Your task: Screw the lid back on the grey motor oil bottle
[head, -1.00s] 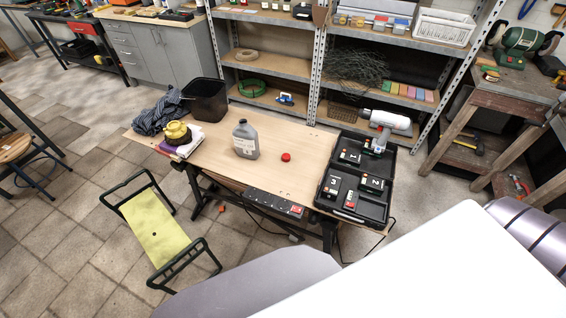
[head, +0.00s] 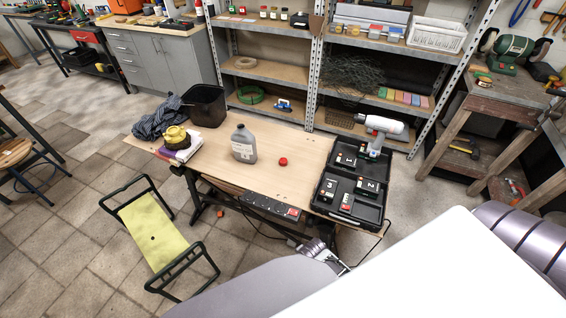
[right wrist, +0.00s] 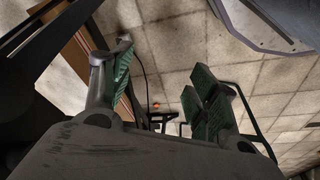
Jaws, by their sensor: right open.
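The grey oil bottle (head: 243,145) stands upright on the workbench top with a pale label on its front. Its neck shows no lid. The red lid (head: 283,161) lies on the bench to the right of the bottle, apart from it. My right gripper (head: 322,250) is low at the front edge of the bench, below the black case, partly hidden by my white body. In the right wrist view its two green-padded fingers (right wrist: 160,95) are wide apart with nothing between them. My left gripper is not in view.
A black case (head: 350,190) with numbered blocks and a white drill (head: 380,127) occupies the bench's right end. A yellow item (head: 174,136), dark cloth (head: 158,115) and black bin (head: 204,105) are at the left. A folding stool (head: 158,238) stands in front.

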